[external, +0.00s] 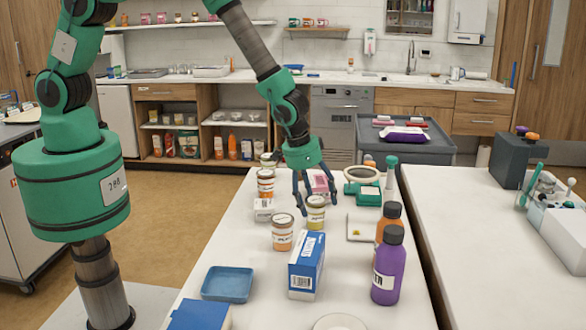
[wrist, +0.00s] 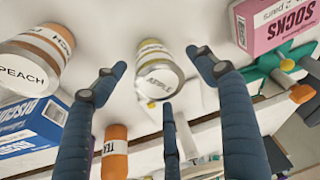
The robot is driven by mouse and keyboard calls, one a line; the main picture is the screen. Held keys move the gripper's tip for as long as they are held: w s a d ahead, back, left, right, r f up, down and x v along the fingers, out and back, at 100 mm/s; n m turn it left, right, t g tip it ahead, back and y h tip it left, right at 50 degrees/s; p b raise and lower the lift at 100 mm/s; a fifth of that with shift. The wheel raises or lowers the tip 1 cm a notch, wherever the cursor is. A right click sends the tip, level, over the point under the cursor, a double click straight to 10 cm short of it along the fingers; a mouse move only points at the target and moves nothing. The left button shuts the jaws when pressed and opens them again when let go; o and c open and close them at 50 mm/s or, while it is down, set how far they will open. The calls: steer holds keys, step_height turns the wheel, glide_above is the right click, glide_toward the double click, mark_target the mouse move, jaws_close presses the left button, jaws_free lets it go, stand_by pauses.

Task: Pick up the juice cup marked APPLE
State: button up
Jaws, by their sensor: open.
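The juice cup marked APPLE (external: 316,219) stands upright on the white table, with a silvery lid and a yellow band. In the wrist view its APPLE label (wrist: 157,76) shows between my finger tips. My gripper (external: 315,192) is open just above and around the cup, its fingers spread. The wrist view shows my gripper (wrist: 160,88) with a gap between each finger and the cup; no contact is visible. The cup marked PEACH (external: 282,237) stands close by at the front left, and shows in the wrist view (wrist: 35,62).
A blue-and-white biscuit box (external: 306,268) stands in front of the cup. Orange (external: 389,217) and purple (external: 388,270) bottles stand at the right. A pink socks box (external: 321,184) lies behind. More cups (external: 265,183) stand at the back left. A blue tray (external: 228,296) lies front left.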

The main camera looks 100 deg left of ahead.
steer(key=shift+w+f, duration=0.1)
steer(key=shift+f, duration=0.25)
stand_by(0.3)
steer(key=c, duration=1.4)
steer(key=shift+o, duration=0.2)
steer(key=shift+r, duration=5.05)
